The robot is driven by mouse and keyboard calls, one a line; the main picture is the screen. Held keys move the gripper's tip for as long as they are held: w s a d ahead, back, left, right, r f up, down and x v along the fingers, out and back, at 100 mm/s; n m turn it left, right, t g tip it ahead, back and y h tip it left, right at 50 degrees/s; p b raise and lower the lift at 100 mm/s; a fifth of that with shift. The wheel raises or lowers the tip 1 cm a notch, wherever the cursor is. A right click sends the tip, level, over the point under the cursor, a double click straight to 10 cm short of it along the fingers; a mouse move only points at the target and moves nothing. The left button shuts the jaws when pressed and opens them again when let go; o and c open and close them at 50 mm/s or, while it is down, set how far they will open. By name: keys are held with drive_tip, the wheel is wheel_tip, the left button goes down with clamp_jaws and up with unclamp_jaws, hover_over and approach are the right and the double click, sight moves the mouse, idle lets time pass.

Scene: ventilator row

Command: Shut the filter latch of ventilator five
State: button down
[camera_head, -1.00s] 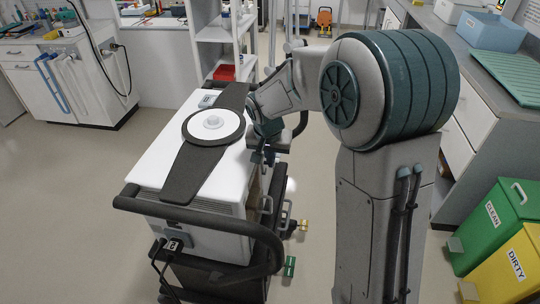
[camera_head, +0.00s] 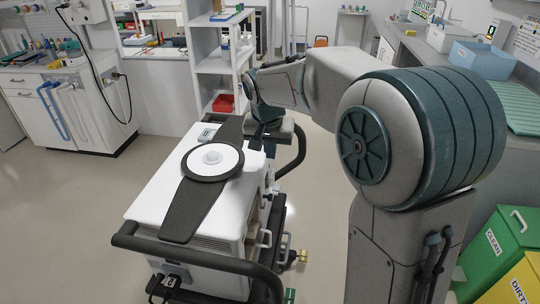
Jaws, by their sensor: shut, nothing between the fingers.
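A white ventilator (camera_head: 150,213) stands on a dark cart, with a dark strap and a round white-centred disc (camera_head: 213,158) on its top. A small tag (camera_head: 171,281) is on its near end; I cannot read its number for sure. Its right side is seen at a steep angle, and I cannot make out the filter latch. My arm comes in from the right and reaches to the ventilator's far right corner. My gripper (camera_head: 268,148) is shut and empty beside the right side there, small and dark; its fingertips are hard to make out.
A black push handle (camera_head: 190,257) curves around the near end of the cart. Green (camera_head: 497,250) and yellow (camera_head: 515,282) bins stand at the lower right. A white shelf with a red bin (camera_head: 223,103) is behind. The floor left of the cart is clear.

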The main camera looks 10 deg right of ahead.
drive_tip(key=w+g+p, duration=0.1)
drive_tip(key=p, duration=0.3)
drive_tip(key=w+d+g+p, duration=0.1)
drive_tip(key=w+p, duration=0.1)
drive_tip(key=p, duration=0.1)
drive_tip(key=shift+w+d+r+y+p, duration=0.1)
drive_tip(key=shift+w+y+p, duration=0.05)
drive_tip(key=shift+y+p, duration=0.25)
drive_tip(key=p, duration=0.1)
hover_over(264, 199)
drive_tip(key=w+d, duration=0.3)
drive_tip(key=w, duration=0.2)
wheel_tip(264, 199, down, 10)
drive_tip(key=s+f, duration=0.1)
drive_tip(key=s+f+p, duration=0.1)
drive_tip(key=s+f, duration=0.1)
drive_tip(key=shift+a, duration=0.3)
